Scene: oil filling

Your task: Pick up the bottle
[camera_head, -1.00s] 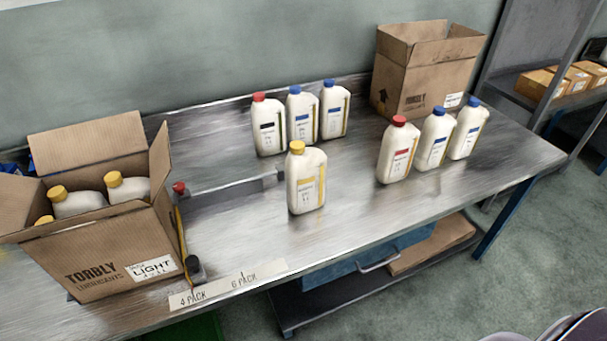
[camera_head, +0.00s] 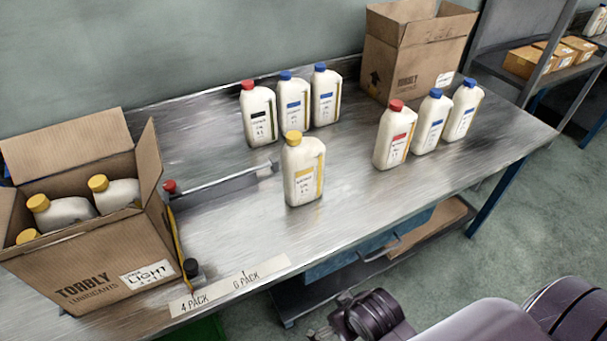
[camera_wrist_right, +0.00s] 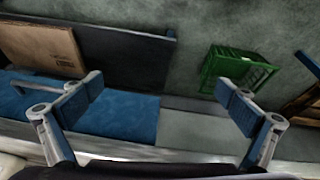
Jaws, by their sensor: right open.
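A white bottle with a yellow cap (camera_head: 304,170) stands upright alone near the middle of the metal table. Three bottles (camera_head: 290,108), one red-capped and two blue-capped, stand behind it. Another three (camera_head: 428,125), also one red-capped and two blue-capped, stand to its right. Several yellow-capped bottles (camera_head: 65,212) are in the open box at left. In the right wrist view my right gripper (camera_wrist_right: 158,103) is open and empty, its fingers wide apart, with no bottle between them. In the head view my right arm shows at the bottom right, below the table's front edge. My left gripper is out of view.
The left cardboard box (camera_head: 100,262) stands on the table (camera_head: 235,215) beside a low metal rail. An open box (camera_head: 418,55) stands at the back right. Under the table are a blue drawer (camera_head: 345,252) and shelf. A green crate (camera_wrist_right: 238,75) shows in the wrist view.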

